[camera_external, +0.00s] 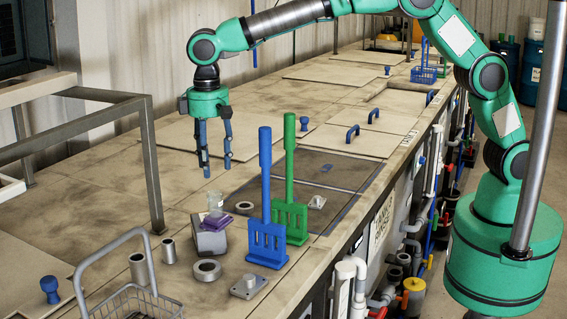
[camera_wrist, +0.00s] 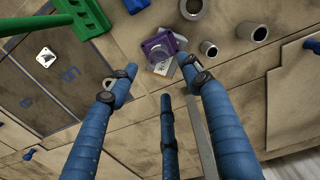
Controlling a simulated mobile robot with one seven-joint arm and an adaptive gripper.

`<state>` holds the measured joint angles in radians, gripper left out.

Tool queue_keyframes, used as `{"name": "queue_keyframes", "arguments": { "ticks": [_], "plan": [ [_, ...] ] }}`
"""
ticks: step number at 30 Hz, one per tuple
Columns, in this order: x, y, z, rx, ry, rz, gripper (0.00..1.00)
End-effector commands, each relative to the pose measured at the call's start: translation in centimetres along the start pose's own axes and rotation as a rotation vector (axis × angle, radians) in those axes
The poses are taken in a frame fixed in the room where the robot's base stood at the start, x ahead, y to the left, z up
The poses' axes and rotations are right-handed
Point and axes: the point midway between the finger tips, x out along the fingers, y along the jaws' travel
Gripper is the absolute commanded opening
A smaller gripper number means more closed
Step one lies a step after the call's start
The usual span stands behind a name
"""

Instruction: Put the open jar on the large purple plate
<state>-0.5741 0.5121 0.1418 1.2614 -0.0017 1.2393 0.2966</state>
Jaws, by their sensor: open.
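A clear open jar (camera_external: 215,203) stands in the middle of the bench, close behind a purple plate (camera_external: 216,222). The plate rests tilted on a grey block (camera_external: 209,240). In the wrist view the purple plate (camera_wrist: 158,46) shows beyond the fingertips, with a clear round shape, apparently the jar (camera_wrist: 165,49), over part of it. I cannot tell whether the jar touches the plate. My gripper (camera_external: 216,168) is open and empty, pointing down above and behind the jar. Its blue fingers also show in the wrist view (camera_wrist: 160,78), spread apart.
A blue slotted paddle (camera_external: 267,240) and a green one (camera_external: 290,215) stand upright right of the jar. Metal cylinders (camera_external: 139,269), a thick ring (camera_external: 207,270) and a wire basket (camera_external: 135,303) are in front. A grey frame (camera_external: 150,165) rises at left. The bench behind is mostly clear.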

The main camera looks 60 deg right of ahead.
Motion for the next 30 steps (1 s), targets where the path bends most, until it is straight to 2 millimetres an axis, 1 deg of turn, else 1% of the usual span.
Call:
{"name": "queue_keyframes", "arguments": {
  "ticks": [12,17,20,23,26,30],
  "plan": [
    [-0.1,0.1,0.0,0.0,0.001,0.0,0.49],
    [-0.9,1.0,0.5,0.006,0.008,-0.003,0.49],
    [-2.2,2.3,1.1,0.013,0.021,-0.006,0.49],
    [-3.9,4.3,2.2,0.022,0.037,-0.011,0.49],
    [-5.9,6.6,3.7,0.034,0.058,-0.016,0.49],
    [-8.7,10.3,6.4,0.054,0.092,-0.022,0.49]
  ]
}}
